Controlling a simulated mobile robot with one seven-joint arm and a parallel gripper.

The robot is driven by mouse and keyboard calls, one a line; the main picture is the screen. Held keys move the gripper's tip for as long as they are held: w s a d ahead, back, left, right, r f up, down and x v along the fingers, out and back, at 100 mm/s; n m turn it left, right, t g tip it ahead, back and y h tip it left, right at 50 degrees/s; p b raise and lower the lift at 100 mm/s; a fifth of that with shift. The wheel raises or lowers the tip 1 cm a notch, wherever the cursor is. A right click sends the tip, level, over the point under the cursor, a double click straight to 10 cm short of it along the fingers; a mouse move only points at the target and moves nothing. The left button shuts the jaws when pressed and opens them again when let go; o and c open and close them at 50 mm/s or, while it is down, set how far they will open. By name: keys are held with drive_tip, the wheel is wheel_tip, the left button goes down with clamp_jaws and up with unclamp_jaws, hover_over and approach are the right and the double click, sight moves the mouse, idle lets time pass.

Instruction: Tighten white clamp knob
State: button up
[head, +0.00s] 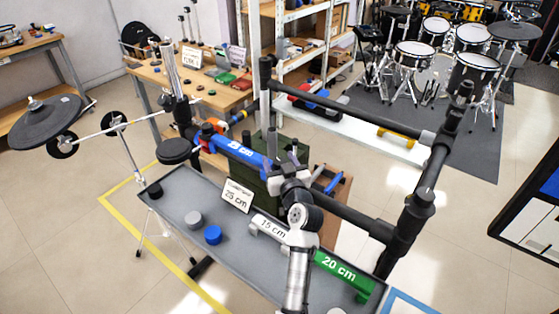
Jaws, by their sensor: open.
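My arm rises from the bottom centre, and my gripper (283,172) is at its far end, over the middle of the black tube rack (350,212). It is open, with its fingers small and hard to separate from the grey-white parts around it. A white bar marked 15 cm (272,228) lies on the grey tray (170,205), just left of my arm and partly hidden by it. I cannot single out a white clamp knob for certain. A blue bar marked 25 cm (240,152) runs along the rack, left of my gripper.
A green bar marked 20 cm (340,270) lies at the tray's right end. A grey knob (193,218), a blue knob (213,235) and a black knob (155,189) sit on its left. A dark green case (250,180) stands behind. Cymbals (45,120) stand left; open floor lies front left.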

drive_tip(key=c, duration=1)
